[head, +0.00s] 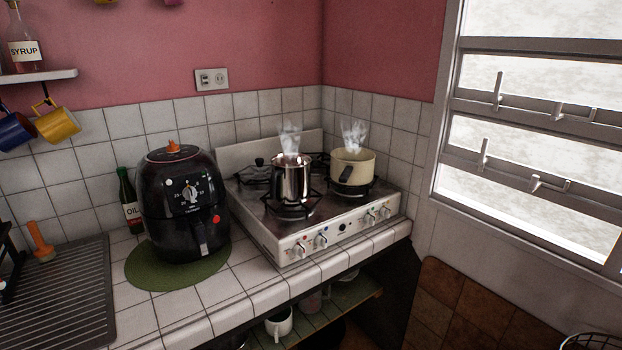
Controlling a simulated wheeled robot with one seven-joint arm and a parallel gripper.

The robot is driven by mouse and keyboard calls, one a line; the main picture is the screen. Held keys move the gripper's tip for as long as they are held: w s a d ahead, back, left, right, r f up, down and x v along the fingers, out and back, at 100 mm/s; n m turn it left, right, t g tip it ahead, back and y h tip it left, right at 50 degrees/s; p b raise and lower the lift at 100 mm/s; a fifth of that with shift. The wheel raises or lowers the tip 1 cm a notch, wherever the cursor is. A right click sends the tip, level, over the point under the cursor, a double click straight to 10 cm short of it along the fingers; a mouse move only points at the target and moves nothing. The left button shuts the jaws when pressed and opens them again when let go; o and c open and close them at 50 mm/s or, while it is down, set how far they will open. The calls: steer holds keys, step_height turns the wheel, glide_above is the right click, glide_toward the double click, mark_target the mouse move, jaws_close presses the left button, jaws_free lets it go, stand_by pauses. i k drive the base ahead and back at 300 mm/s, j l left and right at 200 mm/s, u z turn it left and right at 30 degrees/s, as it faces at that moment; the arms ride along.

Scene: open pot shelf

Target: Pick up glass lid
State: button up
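I cannot make out a glass lid for certain. A small dark knob (260,162) shows at the back left of the stove, and I cannot tell whether it belongs to a lid. On the open shelf (362,302) under the counter, a white mug (280,323) and a greyish vessel (313,301) show. Another pale rounded item (346,277) there is partly hidden by the counter edge. The rest of the shelf is dark or hidden. My gripper is not in view.
The stove (292,248) holds a steaming metal pot (291,180) and a steaming cream pot (353,168). A black air fryer (182,215) stands on a green mat (150,272), near an oil bottle (129,201). A wire basket (592,341) is at bottom right.

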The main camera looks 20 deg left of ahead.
mark_target(260, 169)
steer(key=i+j+u, duration=0.5)
steer(key=i+u, duration=0.65)
steer(key=i+j, duration=0.05)
steer(key=i, duration=0.05)
